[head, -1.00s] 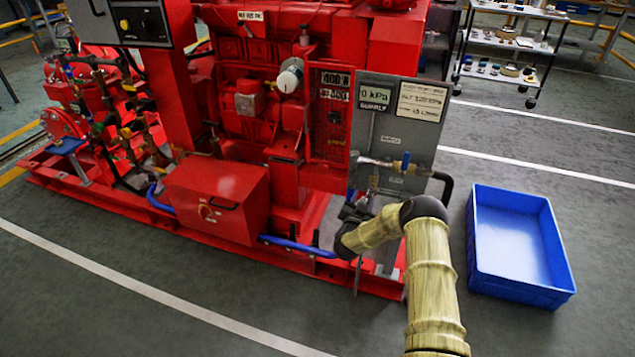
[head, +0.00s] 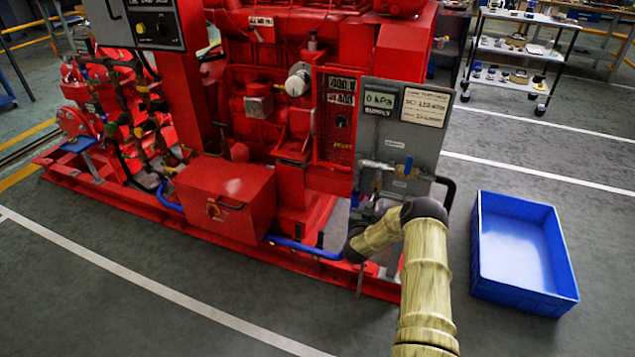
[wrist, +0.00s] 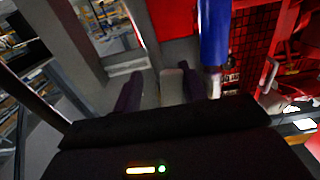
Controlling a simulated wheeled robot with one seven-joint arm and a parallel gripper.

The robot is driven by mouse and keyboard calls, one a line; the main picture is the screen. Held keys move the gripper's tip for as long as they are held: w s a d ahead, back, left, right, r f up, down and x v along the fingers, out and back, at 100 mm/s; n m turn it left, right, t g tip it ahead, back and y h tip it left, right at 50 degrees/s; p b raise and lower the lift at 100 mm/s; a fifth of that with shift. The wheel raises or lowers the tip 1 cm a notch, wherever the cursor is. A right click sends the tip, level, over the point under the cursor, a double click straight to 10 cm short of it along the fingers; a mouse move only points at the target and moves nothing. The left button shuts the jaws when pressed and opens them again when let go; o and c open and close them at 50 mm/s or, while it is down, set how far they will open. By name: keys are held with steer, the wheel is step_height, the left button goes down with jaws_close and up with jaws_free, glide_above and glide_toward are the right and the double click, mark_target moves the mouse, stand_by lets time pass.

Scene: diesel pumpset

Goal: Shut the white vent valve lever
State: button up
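In the wrist view a pale whitish, blunt piece (wrist: 172,88), which looks like the white vent valve lever, shows between my dark fingertips. My gripper (wrist: 161,92) is open around it, with a clear gap on the left and the right finger close to it; I cannot tell whether it touches. A blue lever (wrist: 213,35) stands just right of the fingers. In the head view my gripper (head: 368,212) is low in front of the grey panel (head: 425,140), below the pipe valve with the blue lever (head: 408,165). The white lever is not clear there.
The red pumpset (head: 265,115) fills the left and middle. A black hose (head: 447,190) bends down at the panel's right edge. A blue bin (head: 522,250) stands on the floor to the right. A shelf cart (head: 515,50) is behind. The front floor is clear.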

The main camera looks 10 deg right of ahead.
steer(key=p+v, duration=0.3)
steer(key=v, duration=1.4)
steer(key=a+r+n+g+y+p, duration=0.1)
steer(key=a+r+n+y+p, duration=0.1)
steer(key=r, duration=0.6)
steer(key=a+r+n+g+y+p, duration=0.1)
steer(key=a+r+n+y+p, duration=0.1)
steer(key=a+r+y+p, duration=0.2)
steer(key=a+r+n+g+y+p, duration=0.1)
steer(key=r+p, duration=0.5)
steer(key=r, duration=0.6)
steer(key=a+g+y, duration=0.1)
steer(key=a+y, duration=0.1)
steer(key=a, duration=0.1)
steer(key=shift+w+r+n+p, duration=0.3)
steer(key=shift+w+n+p, duration=0.05)
steer(key=shift+n+p, duration=0.05)
